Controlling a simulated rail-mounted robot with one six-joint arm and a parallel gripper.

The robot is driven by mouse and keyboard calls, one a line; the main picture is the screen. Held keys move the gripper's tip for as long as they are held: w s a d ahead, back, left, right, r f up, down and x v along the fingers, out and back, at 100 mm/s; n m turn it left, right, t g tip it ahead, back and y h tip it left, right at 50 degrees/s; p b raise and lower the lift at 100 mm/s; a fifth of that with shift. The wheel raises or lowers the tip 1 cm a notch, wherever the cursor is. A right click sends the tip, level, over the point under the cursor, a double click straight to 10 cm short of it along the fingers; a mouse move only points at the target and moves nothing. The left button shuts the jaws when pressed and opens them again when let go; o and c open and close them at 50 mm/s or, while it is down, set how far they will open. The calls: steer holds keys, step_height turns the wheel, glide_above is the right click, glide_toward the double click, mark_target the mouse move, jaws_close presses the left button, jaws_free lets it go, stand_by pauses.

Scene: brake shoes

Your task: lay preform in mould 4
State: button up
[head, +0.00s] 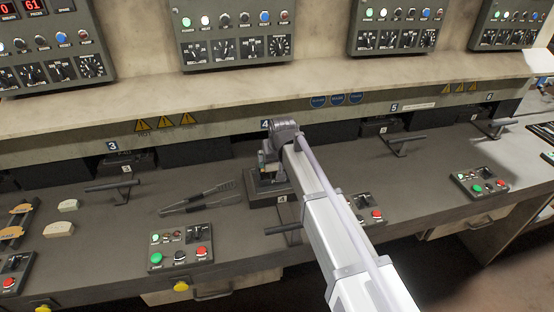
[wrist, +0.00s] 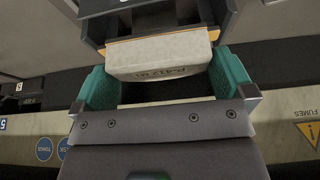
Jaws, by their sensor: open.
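In the wrist view a beige preform (wrist: 160,55) with printed lettering lies against a dark block with orange edges, which seems to be mould 4 (wrist: 150,21). My gripper (wrist: 164,72) has its two teal-padded fingers apart, one at each side of the preform's near end. A gap shows by the right finger; contact at the left cannot be told. In the head view my gripper (head: 268,164) is over the pulled-out mould 4 (head: 270,188), below the "4" label. My arm and wrist hide most of the mould and the preform there.
Tongs (head: 200,198) lie on the bench left of mould 4. Two pale preforms (head: 68,205) (head: 60,229) lie at the far left beside a rack (head: 14,225). Button boxes (head: 181,246) and mould handles (head: 113,186) (head: 404,138) stand along the bench. The press front is close behind.

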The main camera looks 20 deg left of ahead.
steer(key=p+v, duration=1.1)
steer(key=v, duration=0.2)
steer(key=s+d+f+m+g+h, duration=0.1)
steer(key=s+d+m, duration=0.15)
steer(key=d, duration=0.95)
steer(key=s+d+f+m+g+h, duration=0.1)
steer(key=s+d, duration=0.3)
steer(key=d, duration=0.9)
steer(key=s+d+m+g, duration=0.2)
steer(key=s+d+m, duration=0.1)
steer(key=s+d, duration=0.95)
step_height(320, 180, down, 9)
steer(key=w+d+b, duration=0.1)
steer(key=b, duration=0.8)
steer(key=shift+w+d+f, duration=0.15)
steer(key=shift+w+d, duration=0.1)
